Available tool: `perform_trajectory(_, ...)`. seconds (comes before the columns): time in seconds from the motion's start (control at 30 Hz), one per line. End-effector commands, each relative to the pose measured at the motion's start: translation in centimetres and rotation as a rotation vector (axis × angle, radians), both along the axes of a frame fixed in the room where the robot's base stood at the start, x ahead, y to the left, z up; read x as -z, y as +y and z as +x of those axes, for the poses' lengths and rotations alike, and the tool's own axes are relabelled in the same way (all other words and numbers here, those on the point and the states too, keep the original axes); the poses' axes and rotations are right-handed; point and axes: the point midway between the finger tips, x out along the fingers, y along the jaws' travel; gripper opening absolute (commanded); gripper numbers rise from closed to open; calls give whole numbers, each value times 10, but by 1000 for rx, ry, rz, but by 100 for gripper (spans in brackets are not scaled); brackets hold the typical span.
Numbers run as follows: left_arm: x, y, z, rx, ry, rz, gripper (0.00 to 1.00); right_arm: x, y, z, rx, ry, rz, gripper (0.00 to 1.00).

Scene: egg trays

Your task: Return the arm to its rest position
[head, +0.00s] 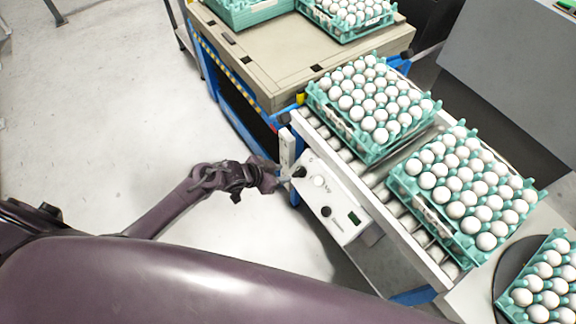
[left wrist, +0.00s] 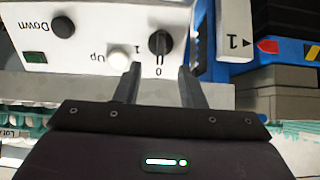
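My left arm (head: 170,208) reaches in from the left to a white control box (head: 335,207) on the conveyor's side. My left gripper (head: 287,174) is at the box's upper left, close to a black rotary knob (head: 300,172). In the left wrist view my gripper (left wrist: 161,74) is open, its two dark fingers apart with nothing between the tips. The knob (left wrist: 160,42), marked 0 and 1, shows just beyond the tips. I cannot tell whether a finger touches it. My right gripper is not in view.
Two teal egg trays (head: 441,106) (head: 398,201) sit on the roller conveyor. A blue-framed cart (head: 290,70) stands behind it, with more trays on top. Another tray (head: 507,304) is at the lower right. The pale floor (head: 90,110) on the left is clear.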

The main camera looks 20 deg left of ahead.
Motion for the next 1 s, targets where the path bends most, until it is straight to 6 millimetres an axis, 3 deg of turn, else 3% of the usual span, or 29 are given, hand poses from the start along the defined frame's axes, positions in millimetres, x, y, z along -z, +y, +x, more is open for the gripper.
perform_trajectory(0.07, -5, 3, -3, 0, -1, 1, 36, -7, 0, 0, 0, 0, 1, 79)
perform_trajectory(0.67, 3, 5, -6, -10, 10, 2, 36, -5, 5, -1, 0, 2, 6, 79)
perform_trajectory(0.77, 30, 13, -20, -56, 51, 12, 36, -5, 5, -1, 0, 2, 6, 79)
perform_trajectory(0.87, 79, 27, -51, -139, 130, 36, 36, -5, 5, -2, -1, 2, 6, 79)
perform_trajectory(1.0, 155, 46, -124, -263, 272, 95, 36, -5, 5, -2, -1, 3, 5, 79)
